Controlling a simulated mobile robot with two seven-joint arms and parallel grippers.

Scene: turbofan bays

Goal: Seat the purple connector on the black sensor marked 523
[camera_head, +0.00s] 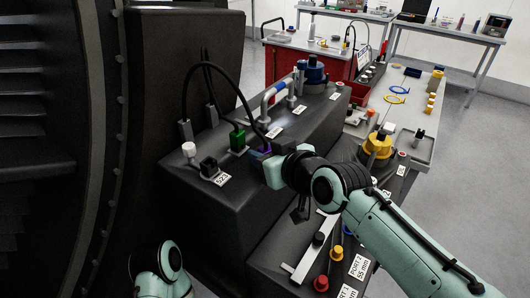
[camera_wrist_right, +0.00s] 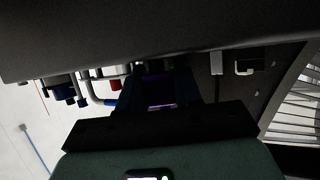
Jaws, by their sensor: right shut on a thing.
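The purple connector (camera_head: 257,153) is at the tip of my right gripper (camera_head: 268,161), on a black cable that arches up to the left. In the right wrist view it shows as a dark purple block (camera_wrist_right: 160,92) between the fingers of my shut right gripper (camera_wrist_right: 160,103). The black sensor (camera_head: 209,166) stands on the dark engine block to the left of the connector, with a white label (camera_head: 221,179) beside it. The connector is apart from this sensor. The fingers of my left gripper do not show; only part of my left arm is at bottom left.
A green connector (camera_head: 238,140) stands between the sensor and my right gripper. A white-capped part (camera_head: 189,150) is left of the sensor. Blue and grey pipework (camera_head: 275,92) lies behind. A yellow-capped part (camera_head: 378,145) and a tool table (camera_head: 415,115) are at right.

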